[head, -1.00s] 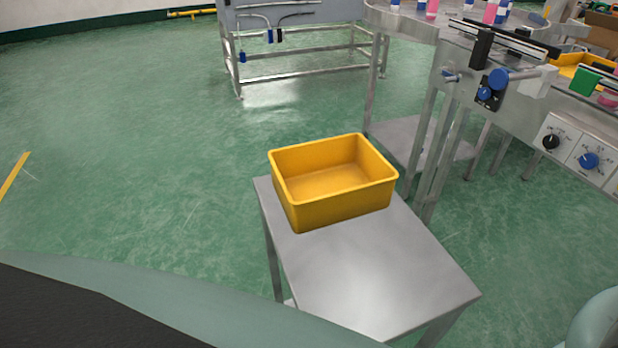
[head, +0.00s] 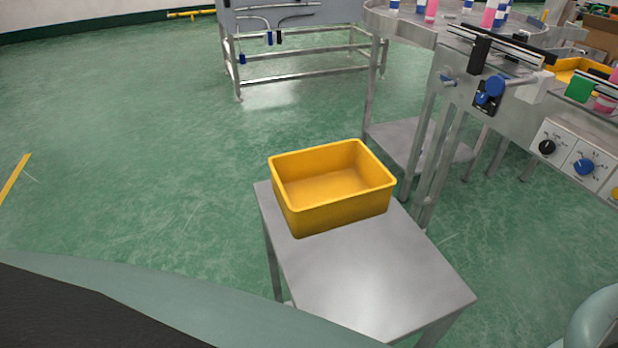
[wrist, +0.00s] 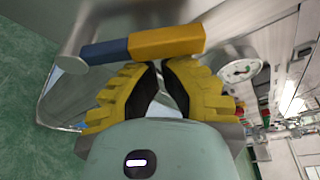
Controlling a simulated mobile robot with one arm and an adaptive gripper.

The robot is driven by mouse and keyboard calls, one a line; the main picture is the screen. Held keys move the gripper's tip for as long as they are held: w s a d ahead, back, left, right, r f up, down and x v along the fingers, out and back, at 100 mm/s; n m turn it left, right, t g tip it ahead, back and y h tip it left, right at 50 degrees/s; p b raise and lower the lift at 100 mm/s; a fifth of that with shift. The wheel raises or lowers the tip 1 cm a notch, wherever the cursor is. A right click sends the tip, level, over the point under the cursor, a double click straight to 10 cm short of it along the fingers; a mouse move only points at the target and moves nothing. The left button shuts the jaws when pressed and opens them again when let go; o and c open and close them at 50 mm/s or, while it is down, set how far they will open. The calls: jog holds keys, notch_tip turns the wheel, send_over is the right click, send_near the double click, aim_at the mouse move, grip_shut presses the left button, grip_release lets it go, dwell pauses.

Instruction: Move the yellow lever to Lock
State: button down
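In the wrist view a bar-shaped lever with a yellow end (wrist: 168,41) and a blue section (wrist: 104,52) lies across the picture, just beyond my fingertips. Its yellow part is on the right and its blue part on the left. My gripper (wrist: 158,65) has yellow ribbed fingers with black pads. The tips are drawn together with almost no gap, and the lever is not between them. I cannot tell whether the tips touch the lever. No Lock marking is readable. The head view shows neither this lever nor my gripper.
A round white gauge (wrist: 240,69) is right of the fingers, by metal machine parts. In the head view, a yellow bin (head: 340,212) stands on a steel table (head: 375,285). A conveyor with knobs (head: 585,167) and bottles is at right. Open green floor (head: 130,150) lies left.

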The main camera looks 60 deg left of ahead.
jog(key=shift+w+a+r+n+h+b, duration=0.3)
jog(key=shift+n+b, duration=0.4)
jog(key=shift+b, duration=0.7)
jog(key=w+a+r+n+t+h+b, duration=0.1)
jog(key=a+n+b, duration=0.5)
jog(key=b, duration=1.2)
jog(key=r+n+t, duration=0.1)
jog(key=n+t, duration=0.1)
jog(key=n, duration=0.2)
jog(key=shift+a+r, duration=0.1)
jog(key=shift+r, duration=0.05)
